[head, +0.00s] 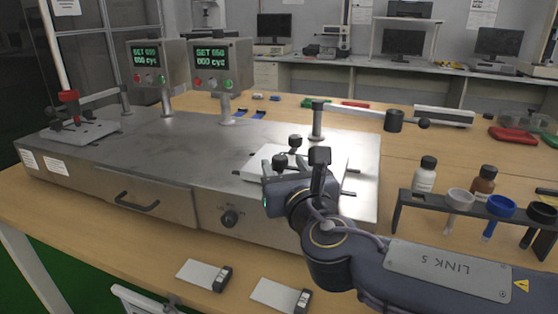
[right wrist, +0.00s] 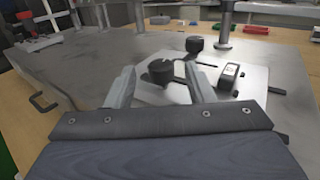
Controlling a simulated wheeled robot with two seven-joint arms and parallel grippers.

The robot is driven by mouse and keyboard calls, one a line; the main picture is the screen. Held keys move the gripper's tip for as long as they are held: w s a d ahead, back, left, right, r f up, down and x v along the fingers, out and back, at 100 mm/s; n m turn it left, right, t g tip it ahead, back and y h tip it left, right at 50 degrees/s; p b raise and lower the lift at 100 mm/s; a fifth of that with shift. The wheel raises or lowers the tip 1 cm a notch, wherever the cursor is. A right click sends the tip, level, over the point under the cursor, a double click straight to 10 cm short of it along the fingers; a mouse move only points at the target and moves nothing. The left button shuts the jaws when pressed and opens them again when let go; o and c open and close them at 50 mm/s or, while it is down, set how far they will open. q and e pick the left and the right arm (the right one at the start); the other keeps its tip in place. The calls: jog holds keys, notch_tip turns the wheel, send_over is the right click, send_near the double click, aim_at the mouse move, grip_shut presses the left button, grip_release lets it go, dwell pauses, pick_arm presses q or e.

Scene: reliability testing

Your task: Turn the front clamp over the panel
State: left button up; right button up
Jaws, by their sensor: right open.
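The front clamp (right wrist: 160,70) has a round black knob. It stands between the spread fingers of my right gripper (right wrist: 160,78) in the right wrist view, and I cannot tell whether they touch it. In the head view the front clamp's knob (head: 279,161) shows just above my right gripper (head: 272,184), which hides what is below. The rear clamp (right wrist: 194,45) stands behind it; its knob also shows in the head view (head: 295,141). The panel (right wrist: 230,76), pale with a black end, lies on the light fixture plate (right wrist: 254,82), partly hidden. My left gripper is out of view.
The metal test bench (head: 170,150) carries two displays and, at left, a second station with a red-topped clamp (head: 68,97). A post and hammer-like arm (head: 393,121) stand behind the plate. Two spare panels (head: 200,273) lie in front.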

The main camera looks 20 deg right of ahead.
aim_at(282, 161)
jog(key=w, duration=0.4)
jog(key=shift+b, duration=0.3)
jog(key=c, duration=0.9)
jog(key=shift+c, duration=0.2)
